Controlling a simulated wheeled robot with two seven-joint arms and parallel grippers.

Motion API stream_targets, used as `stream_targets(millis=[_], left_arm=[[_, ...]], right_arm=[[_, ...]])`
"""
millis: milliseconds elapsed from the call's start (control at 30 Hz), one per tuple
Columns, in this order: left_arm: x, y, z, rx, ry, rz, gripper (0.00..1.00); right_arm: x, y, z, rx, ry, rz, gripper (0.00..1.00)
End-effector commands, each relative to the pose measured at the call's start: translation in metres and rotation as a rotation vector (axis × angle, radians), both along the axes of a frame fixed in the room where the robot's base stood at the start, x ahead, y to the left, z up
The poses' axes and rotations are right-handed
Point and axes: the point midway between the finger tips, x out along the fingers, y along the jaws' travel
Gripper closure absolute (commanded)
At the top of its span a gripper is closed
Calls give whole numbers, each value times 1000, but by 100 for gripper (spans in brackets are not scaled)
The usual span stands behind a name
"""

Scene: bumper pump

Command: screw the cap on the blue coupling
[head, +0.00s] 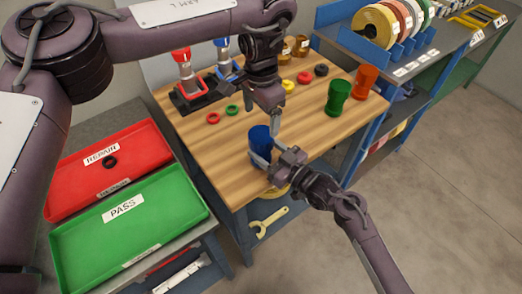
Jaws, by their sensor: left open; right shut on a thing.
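The blue coupling (261,138) stands upright near the front edge of the wooden table. My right gripper (262,160) is shut on its lower part from the front right. My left gripper (274,122) is open and points down just above and to the right of the coupling's top. Several small round caps or rings lie on the table: a red one (304,77), a yellow one (288,86) and a black one (321,70) behind, a red ring (213,118) and a green ring (232,110) at the left. No cap is clearly visible on the blue coupling; my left gripper partly hides its top.
A green coupling (338,98) and an orange one (365,80) stand at the right of the table (195,148). A black stand with red-topped and blue-topped devices (184,72) is at the back left. Red REPAIR (70,190) and green PASS (165,217) trays are left; the former holds a black ring.

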Motion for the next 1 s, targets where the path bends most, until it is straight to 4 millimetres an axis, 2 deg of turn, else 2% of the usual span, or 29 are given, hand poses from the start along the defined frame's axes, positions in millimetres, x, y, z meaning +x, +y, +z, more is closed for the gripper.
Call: stream_targets(millis=[267, 367, 700, 833, 1000], left_arm=[[0, 0, -4, 0, 1, -2, 18], [-1, 0, -13, 0, 5, -3, 18], [-1, 0, -64, 2, 3, -4, 18], [0, 0, -75, 1, 2, -4, 18], [0, 0, -81, 0, 1, -3, 18]], right_arm=[[0, 0, -1, -1, 1, -1, 100], [0, 0, -1, -1, 1, -1, 100], [0, 0, -1, -1, 1, 0, 100], [0, 0, -1, -1, 1, 0, 100], [0, 0, -1, -1, 1, -1, 100]])
